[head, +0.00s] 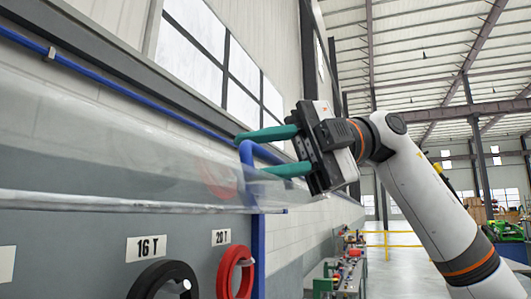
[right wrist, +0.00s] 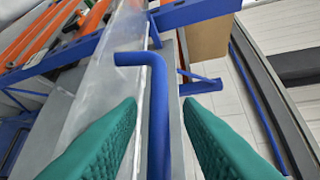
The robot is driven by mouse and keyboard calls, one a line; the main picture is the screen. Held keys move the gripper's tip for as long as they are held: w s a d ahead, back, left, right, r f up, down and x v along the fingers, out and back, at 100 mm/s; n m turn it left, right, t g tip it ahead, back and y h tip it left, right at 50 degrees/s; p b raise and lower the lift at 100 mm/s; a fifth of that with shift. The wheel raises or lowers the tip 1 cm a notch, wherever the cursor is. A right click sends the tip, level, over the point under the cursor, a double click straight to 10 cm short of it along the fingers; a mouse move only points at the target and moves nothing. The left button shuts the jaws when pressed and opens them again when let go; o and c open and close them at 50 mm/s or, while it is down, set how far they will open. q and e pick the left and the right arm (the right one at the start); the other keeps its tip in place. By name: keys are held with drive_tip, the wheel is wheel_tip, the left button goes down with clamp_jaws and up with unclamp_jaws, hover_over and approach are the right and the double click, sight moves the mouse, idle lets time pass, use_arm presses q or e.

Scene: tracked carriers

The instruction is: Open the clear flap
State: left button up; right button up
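The clear flap (head: 110,135) is a see-through sheet across the left of the head view, with a pale lower edge strip above the grey panel. It also shows in the right wrist view (right wrist: 97,90), left of a blue bent bar (right wrist: 157,110). That bar also shows in the head view (head: 246,156), at the flap's right end; I cannot tell whether it is fixed to the flap. My right gripper (head: 251,153) is open, its green fingers apart. In the right wrist view the bar runs between the fingers (right wrist: 160,110), with gaps on both sides. My left gripper is out of view.
Below the flap, the grey panel (head: 80,240) carries labels "16 T" and "20 T", with a black ring (head: 160,280) and a red ring (head: 235,272). A blue post (head: 258,245) stands at its right end. A bench with parts (head: 345,265) stands further back.

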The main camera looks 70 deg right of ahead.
drive_tip(key=b+v, duration=0.1)
drive_tip(key=v, duration=1.1)
drive_tip(key=shift+b, duration=0.4)
drive_tip(key=shift+w+d, duration=0.1)
